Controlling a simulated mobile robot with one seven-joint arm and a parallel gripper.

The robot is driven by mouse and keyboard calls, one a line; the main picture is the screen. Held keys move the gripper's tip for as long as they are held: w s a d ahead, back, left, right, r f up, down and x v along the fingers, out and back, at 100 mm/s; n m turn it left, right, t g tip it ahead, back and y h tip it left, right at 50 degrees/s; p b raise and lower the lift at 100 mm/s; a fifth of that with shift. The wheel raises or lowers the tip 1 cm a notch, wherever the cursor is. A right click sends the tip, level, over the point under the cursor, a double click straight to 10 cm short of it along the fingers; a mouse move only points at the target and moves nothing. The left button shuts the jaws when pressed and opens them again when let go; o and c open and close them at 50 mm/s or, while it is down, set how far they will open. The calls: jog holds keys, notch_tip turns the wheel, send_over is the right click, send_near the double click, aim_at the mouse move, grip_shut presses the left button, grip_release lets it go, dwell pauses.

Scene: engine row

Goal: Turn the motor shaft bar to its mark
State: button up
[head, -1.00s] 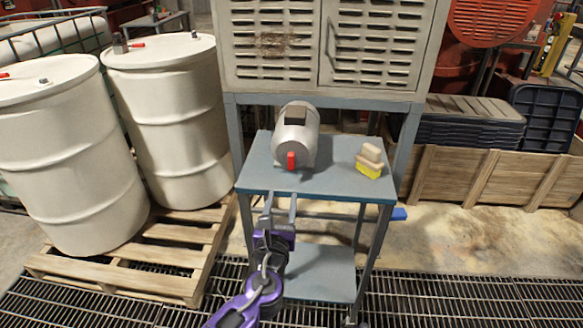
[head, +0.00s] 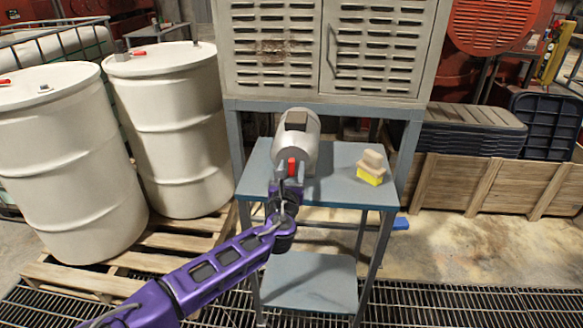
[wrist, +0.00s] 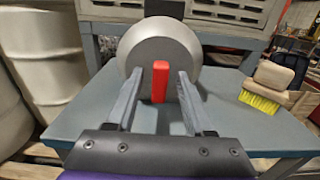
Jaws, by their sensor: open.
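The motor (head: 297,135) is a grey cylinder with a dark box on top, standing on a blue-grey table. Its red shaft bar (head: 292,167) sits on the round front face. In the wrist view the bar (wrist: 160,82) stands upright, a little below the middle of the face. My gripper (head: 288,172) is at the front of the motor. In the wrist view its two grey fingers (wrist: 160,85) are open, one on each side of the bar, with gaps between. I cannot make out a mark on the motor face.
A brush with yellow bristles (head: 370,168) stands on the table (head: 330,190), right of the motor. A vented cabinet (head: 325,50) rises behind. White drums (head: 170,120) on a pallet stand at left, and a wooden crate (head: 490,185) at right.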

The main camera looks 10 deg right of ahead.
jog(key=shift+w+d, duration=0.15)
jog(key=shift+w, duration=0.2)
grip_shut()
